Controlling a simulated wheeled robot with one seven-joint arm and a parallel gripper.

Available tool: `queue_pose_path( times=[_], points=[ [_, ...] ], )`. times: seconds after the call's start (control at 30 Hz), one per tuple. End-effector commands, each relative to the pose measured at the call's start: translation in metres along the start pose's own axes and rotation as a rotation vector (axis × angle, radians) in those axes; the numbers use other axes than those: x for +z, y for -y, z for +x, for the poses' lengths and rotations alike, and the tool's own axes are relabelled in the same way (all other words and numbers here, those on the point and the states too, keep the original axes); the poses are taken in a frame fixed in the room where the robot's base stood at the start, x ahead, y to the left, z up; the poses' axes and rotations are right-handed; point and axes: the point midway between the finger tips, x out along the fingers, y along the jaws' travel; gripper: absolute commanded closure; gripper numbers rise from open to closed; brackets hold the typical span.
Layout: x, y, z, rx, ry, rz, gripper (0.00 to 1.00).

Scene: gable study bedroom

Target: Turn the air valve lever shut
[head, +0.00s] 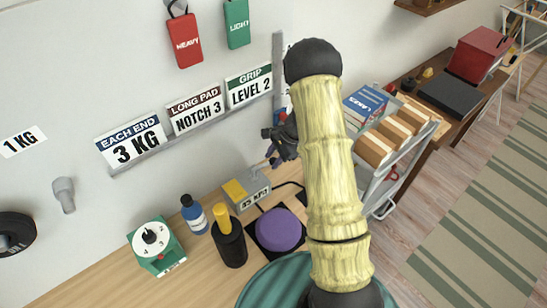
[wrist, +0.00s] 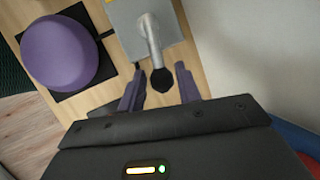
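The air valve is a grey box (head: 250,193) with a yellow patch and a "45 KPA" label, on the wooden bench in the head view. In the wrist view the grey box (wrist: 178,28) is at the top, and its silver lever (wrist: 151,38) ends in a black knob. My gripper (wrist: 160,88) has its purple fingers open. The knob lies between the fingertips in the picture, with gaps on both sides; contact cannot be seen. In the head view my gripper (head: 272,158) is just above and beyond the box, partly hidden by my arm.
A purple dome (head: 280,229) on a black mat sits beside the valve. A black cylinder with a yellow top (head: 230,242), a blue bottle (head: 195,214) and a green dial scale (head: 156,246) stand left. A wall with label cards is behind; a wire rack (head: 385,185) is right.

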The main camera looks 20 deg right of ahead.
Motion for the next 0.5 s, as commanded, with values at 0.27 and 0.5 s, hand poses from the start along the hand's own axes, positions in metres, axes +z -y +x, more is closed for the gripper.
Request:
queue_pose_path(
  times=[0.27, 0.5],
  points=[
    [-0.0002, -0.0001, -0.0004, 0.0, 0.0, 0.001, 1.0],
    [-0.0006, -0.0012, 0.0, -0.008, -0.005, 0.02, 1.0]
  ],
)
